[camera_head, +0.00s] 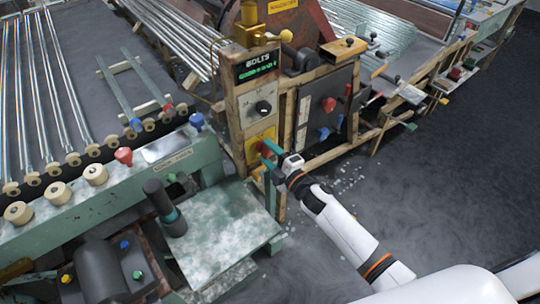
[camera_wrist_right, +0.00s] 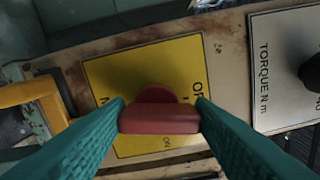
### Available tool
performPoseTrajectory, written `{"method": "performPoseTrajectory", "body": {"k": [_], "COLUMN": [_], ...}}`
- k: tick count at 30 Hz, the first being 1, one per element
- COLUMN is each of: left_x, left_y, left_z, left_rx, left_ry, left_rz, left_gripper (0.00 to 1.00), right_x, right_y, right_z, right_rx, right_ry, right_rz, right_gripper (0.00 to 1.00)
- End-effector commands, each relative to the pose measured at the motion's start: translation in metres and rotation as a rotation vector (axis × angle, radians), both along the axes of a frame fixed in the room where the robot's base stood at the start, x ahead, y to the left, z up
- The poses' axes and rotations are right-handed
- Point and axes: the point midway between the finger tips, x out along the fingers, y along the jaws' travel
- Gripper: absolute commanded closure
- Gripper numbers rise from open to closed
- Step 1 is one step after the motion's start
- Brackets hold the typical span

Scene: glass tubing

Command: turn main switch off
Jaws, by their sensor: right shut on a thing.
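The main switch is a red handle (camera_wrist_right: 160,119) on a yellow plate (camera_wrist_right: 190,62) in the right wrist view. In the head view the yellow plate (camera_head: 259,135) is low on the wooden control post. My right gripper (camera_wrist_right: 160,117) has its two green fingers on either side of the red handle, shut on it. The gripper (camera_head: 270,155) also shows at the plate in the head view, partly hiding the handle. Lettering on the plate is partly covered by the fingers. My left gripper is not in view.
Above the plate is a black knob (camera_head: 263,107) on a grey panel, marked for torque in the right wrist view (camera_wrist_right: 285,70). A green bench (camera_head: 215,235) stands left of the post. A dark box with a red knob (camera_head: 329,104) is to the right. Open floor lies right.

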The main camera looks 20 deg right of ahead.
Motion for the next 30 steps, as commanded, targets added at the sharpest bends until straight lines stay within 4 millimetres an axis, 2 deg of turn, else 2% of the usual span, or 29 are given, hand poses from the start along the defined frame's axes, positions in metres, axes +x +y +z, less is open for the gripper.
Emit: {"method": "performPoseTrajectory", "body": {"k": [12, 30], "left_x": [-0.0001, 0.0], "left_y": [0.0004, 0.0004], "left_z": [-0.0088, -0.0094], "left_rx": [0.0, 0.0], "left_ry": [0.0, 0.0], "left_rz": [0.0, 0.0], "left_gripper": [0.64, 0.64], "right_x": [-0.0008, -0.001], "right_y": [0.0007, 0.0009], "right_z": [-0.0024, -0.0025], "right_rx": [-0.195, -0.228], "right_ry": [-0.068, -0.079], "right_rz": [0.001, 0.001], "right_gripper": [0.74, 0.74]}}
